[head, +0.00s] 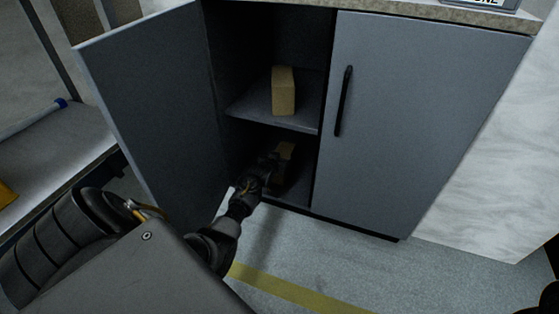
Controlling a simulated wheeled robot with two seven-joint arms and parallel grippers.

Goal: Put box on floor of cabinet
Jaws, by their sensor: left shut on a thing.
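The grey cabinet (430,120) stands ahead with its left door (150,90) swung open and its right door shut. A tan box (286,150) is inside the lower compartment, partly hidden by my left gripper. My left gripper (276,162) reaches into that compartment and is shut on this box. The cabinet floor (296,192) shows below and to the right of the gripper; I cannot tell whether the box touches it. My right gripper is not in view.
A second tan box (284,92) stands upright on the middle shelf (250,112), above my left gripper. A bench (60,150) is at the left. The right door has a black handle (343,100). Floor with a yellow stripe (290,290) lies in front.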

